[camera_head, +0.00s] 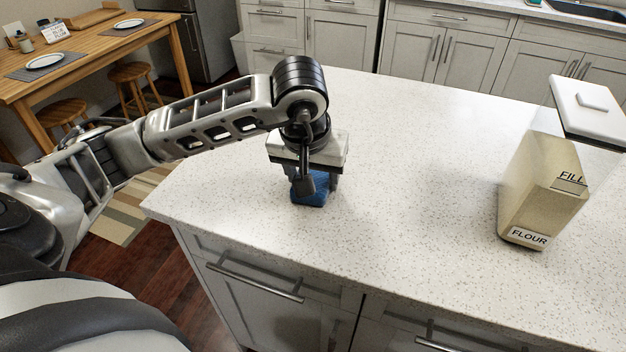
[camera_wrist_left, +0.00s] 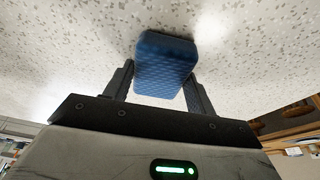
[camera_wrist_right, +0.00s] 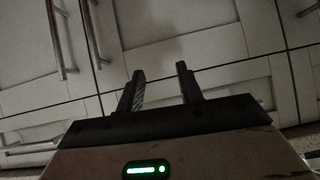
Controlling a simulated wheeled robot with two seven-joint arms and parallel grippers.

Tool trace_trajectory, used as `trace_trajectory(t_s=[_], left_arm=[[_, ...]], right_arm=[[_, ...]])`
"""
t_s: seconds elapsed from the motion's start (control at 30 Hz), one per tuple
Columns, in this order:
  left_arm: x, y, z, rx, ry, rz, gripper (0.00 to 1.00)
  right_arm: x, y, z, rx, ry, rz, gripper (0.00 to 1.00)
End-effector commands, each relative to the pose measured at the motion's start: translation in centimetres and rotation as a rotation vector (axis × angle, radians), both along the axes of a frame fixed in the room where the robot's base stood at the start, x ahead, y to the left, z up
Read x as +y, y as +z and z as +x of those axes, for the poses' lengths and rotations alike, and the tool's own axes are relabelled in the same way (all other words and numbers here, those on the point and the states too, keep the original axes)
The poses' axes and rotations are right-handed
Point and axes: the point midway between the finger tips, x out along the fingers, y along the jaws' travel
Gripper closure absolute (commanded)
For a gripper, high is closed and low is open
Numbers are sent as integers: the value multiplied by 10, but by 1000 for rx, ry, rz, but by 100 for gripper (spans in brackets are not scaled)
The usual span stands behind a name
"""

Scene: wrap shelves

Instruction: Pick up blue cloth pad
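The blue cloth pad (camera_head: 312,193) is a small dark-blue block with a quilted surface, near the left part of the white speckled counter (camera_head: 400,220). My left gripper (camera_head: 317,182) points down over it and hides its top. In the left wrist view, the pad (camera_wrist_left: 165,65) sits between the two fingers of my left gripper (camera_wrist_left: 160,75), which lie close against its sides. I cannot tell whether the pad touches the counter. My right gripper (camera_wrist_right: 160,80) is open and empty in front of cabinet doors, and does not show in the head view.
A wooden table (camera_head: 90,55) with plates and stools stands at the back left. Cabinets (camera_head: 420,50) line the back.

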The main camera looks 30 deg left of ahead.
Motion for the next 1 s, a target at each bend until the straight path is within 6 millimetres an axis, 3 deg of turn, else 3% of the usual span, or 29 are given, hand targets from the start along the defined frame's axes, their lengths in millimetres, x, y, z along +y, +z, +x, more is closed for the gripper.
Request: trace_trajectory(t_s=[0.37, 0.53, 0.67, 0.83, 0.9, 1.0], left_arm=[[0, 1, 0, -1, 0, 0, 66], [0, 11, 1, -4, 0, 0, 66], [0, 31, 2, -10, 0, 0, 66], [-23, 72, -23, -12, -8, -1, 66], [-31, 94, -34, -13, -7, 3, 66], [-47, 105, -53, -8, -9, 5, 66]], right_arm=[[1, 0, 0, 1, -2, 2, 64], [1, -4, -1, 3, -3, 5, 64], [1, -9, -3, 5, -4, 11, 64], [2, -7, -4, 8, -5, 16, 64], [2, 3, -4, 7, -5, 14, 64], [1, 6, -4, 5, -4, 7, 64]])
